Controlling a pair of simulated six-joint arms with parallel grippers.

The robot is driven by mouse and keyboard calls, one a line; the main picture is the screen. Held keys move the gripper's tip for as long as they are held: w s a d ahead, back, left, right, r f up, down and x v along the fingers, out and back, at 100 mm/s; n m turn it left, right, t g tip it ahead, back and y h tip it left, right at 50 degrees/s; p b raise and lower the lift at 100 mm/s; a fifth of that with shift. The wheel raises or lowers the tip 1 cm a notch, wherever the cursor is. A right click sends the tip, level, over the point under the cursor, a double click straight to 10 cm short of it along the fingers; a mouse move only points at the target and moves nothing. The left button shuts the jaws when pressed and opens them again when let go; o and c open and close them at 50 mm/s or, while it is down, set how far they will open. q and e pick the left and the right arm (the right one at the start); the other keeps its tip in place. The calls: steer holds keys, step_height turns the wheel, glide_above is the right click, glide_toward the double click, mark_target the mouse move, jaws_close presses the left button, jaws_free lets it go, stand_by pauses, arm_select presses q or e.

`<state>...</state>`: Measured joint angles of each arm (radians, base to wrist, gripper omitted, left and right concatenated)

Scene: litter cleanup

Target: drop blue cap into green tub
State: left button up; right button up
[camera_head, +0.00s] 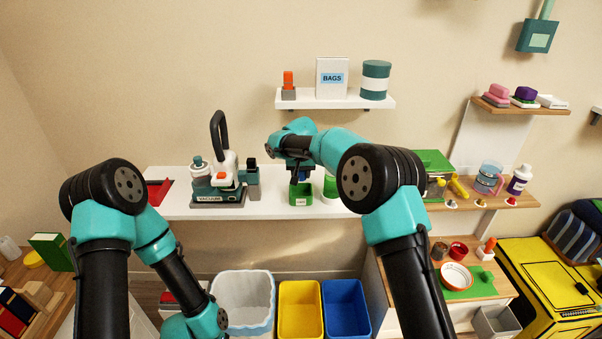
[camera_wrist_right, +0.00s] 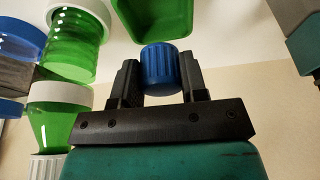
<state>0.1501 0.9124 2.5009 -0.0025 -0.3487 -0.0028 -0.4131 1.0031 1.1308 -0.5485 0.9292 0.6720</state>
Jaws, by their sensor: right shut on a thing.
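My right gripper (camera_wrist_right: 160,78) is shut on the blue cap (camera_wrist_right: 163,68), a ribbed cylinder held between its two black fingers. In the head view, my right gripper (camera_head: 300,172) is over the green tub (camera_head: 301,197) on the white shelf, and the arm partly hides it. The green tub (camera_wrist_right: 188,18) also shows at the top of the right wrist view, close to the cap and cut off by the frame. I cannot tell whether the cap is inside the tub's rim. My left arm hangs low at the left; its gripper is out of view.
A vacuum (camera_head: 218,180) stands left of the tub on the white shelf (camera_head: 265,205). Green containers with white lids (camera_wrist_right: 75,40) are close by in the wrist view. An upper shelf (camera_head: 335,103) holds a bags box (camera_head: 332,78). A yellow bin (camera_head: 300,308) and blue bin (camera_head: 346,308) stand below.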

steer(key=shift+f, duration=3.75)
steer(key=shift+f, duration=0.6)
steer(key=o, duration=1)
steer(key=shift+o, duration=0.8)
steer(key=v, duration=1.7)
steer(key=shift+r, duration=0.2)
steer(key=shift+s, duration=0.1)
